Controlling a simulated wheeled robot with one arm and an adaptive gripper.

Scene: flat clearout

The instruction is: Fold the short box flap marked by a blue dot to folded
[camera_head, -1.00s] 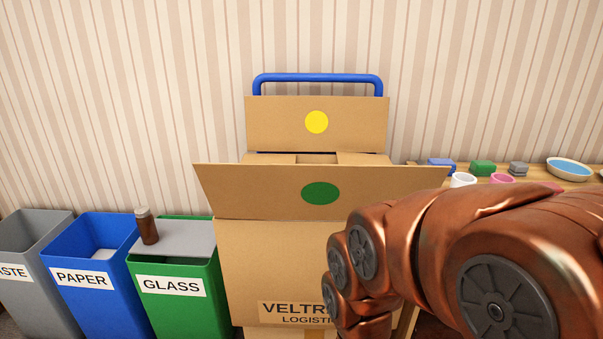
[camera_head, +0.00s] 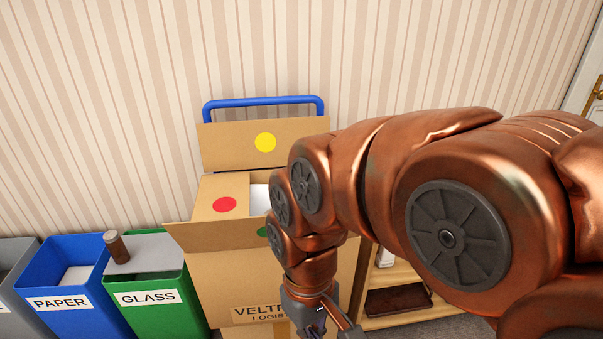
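The cardboard box (camera_head: 215,285) stands open in the middle. A short flap with a red dot (camera_head: 225,204) lies inward over the left of its opening. A long flap with a yellow dot (camera_head: 265,142) stands up at the back. The front long flap (camera_head: 210,238) tilts outward, its green dot partly behind my arm. No blue dot shows; the right side of the box is hidden by my arm. Something white (camera_head: 260,199) shows inside. My gripper (camera_head: 330,332) points down in front of the box's right side, cut off by the bottom edge; its opening cannot be seen.
A blue tubular handle (camera_head: 263,102) rises behind the box. The blue paper bin (camera_head: 62,303) and green glass bin (camera_head: 150,303) stand at left, with a brown jar (camera_head: 117,247) on the glass bin's grey lid. A wooden shelf (camera_head: 405,308) is at right.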

